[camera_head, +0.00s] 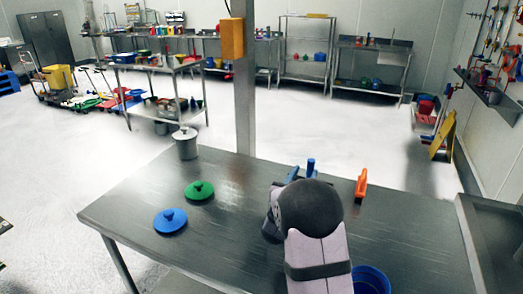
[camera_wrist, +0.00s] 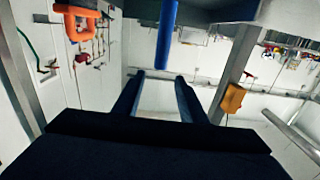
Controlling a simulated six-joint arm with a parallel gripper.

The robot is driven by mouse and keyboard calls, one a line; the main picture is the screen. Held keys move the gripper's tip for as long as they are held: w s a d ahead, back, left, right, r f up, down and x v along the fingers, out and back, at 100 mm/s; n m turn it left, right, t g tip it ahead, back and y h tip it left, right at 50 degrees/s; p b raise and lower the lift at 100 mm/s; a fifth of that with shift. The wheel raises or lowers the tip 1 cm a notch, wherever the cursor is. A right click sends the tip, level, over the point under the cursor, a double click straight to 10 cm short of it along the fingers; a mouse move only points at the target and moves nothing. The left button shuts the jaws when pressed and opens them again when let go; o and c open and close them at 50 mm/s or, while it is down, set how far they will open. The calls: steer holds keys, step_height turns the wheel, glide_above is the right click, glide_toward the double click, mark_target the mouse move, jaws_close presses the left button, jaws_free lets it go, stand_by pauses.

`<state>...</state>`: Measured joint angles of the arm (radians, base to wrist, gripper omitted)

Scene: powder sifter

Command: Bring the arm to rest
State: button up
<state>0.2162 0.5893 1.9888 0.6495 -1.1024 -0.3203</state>
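My gripper (camera_wrist: 158,78) shows in the wrist view with its two dark blue fingers apart and nothing between them. In the head view my arm stands over the right half of the metal table (camera_head: 130,205) and hides most of the gripper. A blue upright handle (camera_head: 311,167) shows just behind my arm; a blue rod (camera_wrist: 167,35) appears beyond the fingertips in the wrist view, apart from them. An orange handle (camera_head: 361,185) stands to its right and also shows in the wrist view (camera_wrist: 80,22).
A green lid (camera_head: 199,190) and a blue lid (camera_head: 170,220) lie on the table's left half. A grey lidded pot (camera_head: 186,143) is at the back left corner. A blue container (camera_head: 370,279) is at front right. A post with an orange box (camera_head: 231,38) rises behind the table.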

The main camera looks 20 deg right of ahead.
steer(key=s+a+f+n+g+y+p, duration=0.1)
steer(key=s+a+n+y, duration=0.1)
steer(key=a, duration=0.4)
steer(key=s+a+f+n+g+y+p, duration=0.1)
steer(key=s+a+f+y+p, duration=0.1)
steer(key=a+y, duration=0.3)
steer(key=s+a+f+n+g+y+p, duration=0.1)
steer(key=a+y, duration=0.3)
steer(key=a, duration=0.4)
steer(key=shift+s+f+n, duration=0.55)
steer(key=shift+n, duration=0.25)
steer(key=s+a+g, duration=0.1)
steer(key=s+a, duration=0.1)
steer(key=s, duration=0.1)
steer(key=s+a+f+n+g+y+p, duration=0.1)
steer(key=s+a+g, duration=0.1)
steer(key=s, duration=0.2)
steer(key=s+a+f+n+g+y+p, duration=0.1)
steer(key=s+a, duration=0.1)
steer(key=s, duration=0.2)
steer(key=shift+s+g, duration=0.25)
steer(key=shift+g, duration=0.05)
steer(key=s+a+n+g+p, duration=0.1)
steer(key=s+g, duration=0.4)
steer(key=s, duration=1.1)
steer(key=shift+p, duration=0.4)
